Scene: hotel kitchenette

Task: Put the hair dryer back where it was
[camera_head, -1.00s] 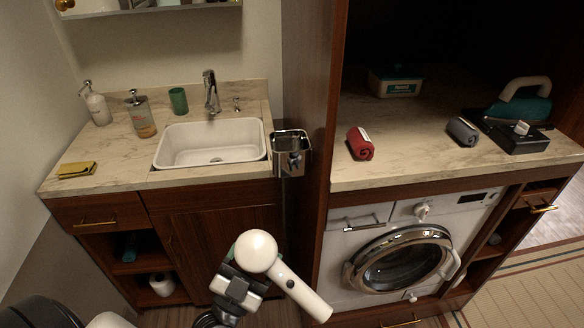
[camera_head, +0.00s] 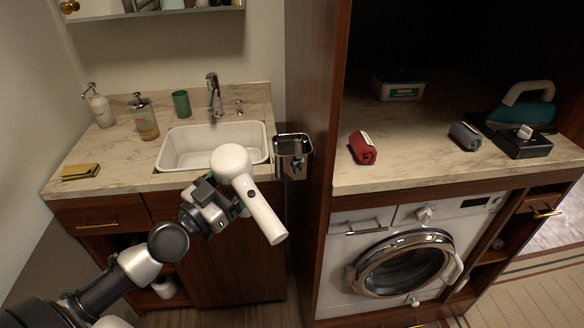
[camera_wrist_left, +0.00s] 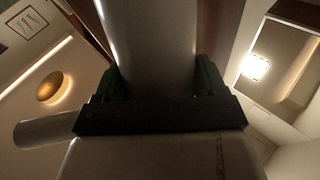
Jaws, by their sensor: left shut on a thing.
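My left gripper (camera_head: 222,204) is shut on the white hair dryer (camera_head: 262,214) and holds it in the air in front of the sink cabinet. The dryer's round head points up and its handle slants down to the right. In the left wrist view the dryer (camera_wrist_left: 152,45) fills the middle between the fingers (camera_wrist_left: 158,90). A metal holder (camera_head: 292,157) is fixed at the side of the wooden partition, right of the sink. It looks empty, and the dryer is apart from it, lower left. My right gripper is not in view.
The white sink (camera_head: 213,146) has a faucet behind it. Right of the partition (camera_head: 318,130), a red rolled cloth (camera_head: 362,149) lies on the counter above the washing machine (camera_head: 402,262).

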